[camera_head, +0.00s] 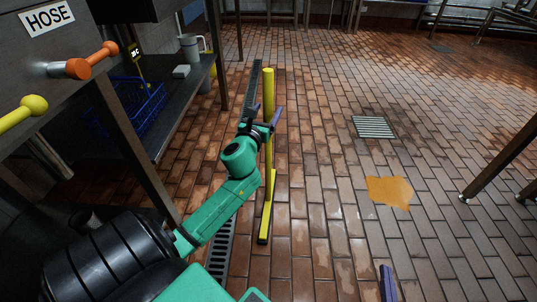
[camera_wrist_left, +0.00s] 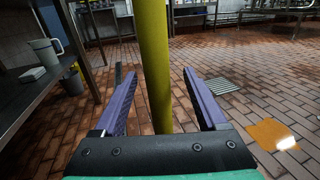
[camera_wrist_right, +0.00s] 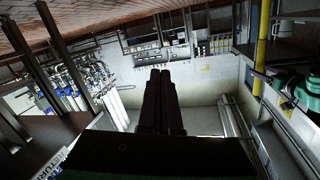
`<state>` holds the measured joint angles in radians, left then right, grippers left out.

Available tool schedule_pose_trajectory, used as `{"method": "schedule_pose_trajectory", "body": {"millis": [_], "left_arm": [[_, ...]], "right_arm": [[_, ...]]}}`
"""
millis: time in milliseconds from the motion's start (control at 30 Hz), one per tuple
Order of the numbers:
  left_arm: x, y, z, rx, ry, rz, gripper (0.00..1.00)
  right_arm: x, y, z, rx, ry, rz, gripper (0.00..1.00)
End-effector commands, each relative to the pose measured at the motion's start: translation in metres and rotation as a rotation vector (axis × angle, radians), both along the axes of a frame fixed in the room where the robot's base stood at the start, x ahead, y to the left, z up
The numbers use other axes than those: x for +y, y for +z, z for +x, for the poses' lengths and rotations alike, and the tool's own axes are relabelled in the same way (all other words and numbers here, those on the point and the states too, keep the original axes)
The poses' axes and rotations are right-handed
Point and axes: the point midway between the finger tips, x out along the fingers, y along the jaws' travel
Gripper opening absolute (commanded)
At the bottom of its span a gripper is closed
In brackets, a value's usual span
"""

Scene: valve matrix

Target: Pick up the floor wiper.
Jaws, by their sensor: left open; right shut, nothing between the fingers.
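The floor wiper (camera_head: 268,90) stands upright on the tiled floor, with a yellow pole and a yellow and black foot at its base. My left gripper (camera_head: 267,122) is at the pole's middle height. In the left wrist view the pole (camera_wrist_left: 155,60) rises between the two spread purple fingers of my left gripper (camera_wrist_left: 160,73), with visible gaps on both sides. The palm hides the pole's lower part there. My right gripper (camera_head: 387,283) shows only partly at the bottom of the head view. Its fingers are together and empty in the right wrist view (camera_wrist_right: 160,100).
A dark metal table with shelf (camera_head: 175,105) stands left of the wiper, holding a blue basket (camera_head: 137,105) and a grey jug (camera_head: 190,46). A floor drain (camera_head: 374,127) and an orange spill (camera_head: 388,191) lie to the right, where the floor is mostly clear.

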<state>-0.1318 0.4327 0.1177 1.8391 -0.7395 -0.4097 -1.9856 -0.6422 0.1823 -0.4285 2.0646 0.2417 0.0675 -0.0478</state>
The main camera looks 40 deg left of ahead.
Motion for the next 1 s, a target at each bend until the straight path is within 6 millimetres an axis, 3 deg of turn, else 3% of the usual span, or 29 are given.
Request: {"method": "schedule_pose_trajectory", "body": {"millis": [133, 500, 800, 1000], "left_arm": [[0.002, -0.001, 0.005, -0.001, 0.0, -0.001, 0.74], [0.012, -0.001, 0.023, -0.001, 0.0, -0.001, 0.74], [0.019, -0.002, 0.04, -0.001, 0.0, -0.001, 0.74], [0.022, -0.001, 0.047, -0.001, 0.0, -0.002, 0.74]], "right_arm": [[-0.001, 0.02, 0.014, -0.068, -0.011, 0.01, 0.0], [-0.009, 0.115, 0.052, -0.354, -0.053, 0.053, 0.0], [-0.018, 0.195, 0.063, -0.59, -0.085, 0.095, 0.0], [-0.021, 0.226, 0.061, -0.68, -0.097, 0.11, 0.0]]}}
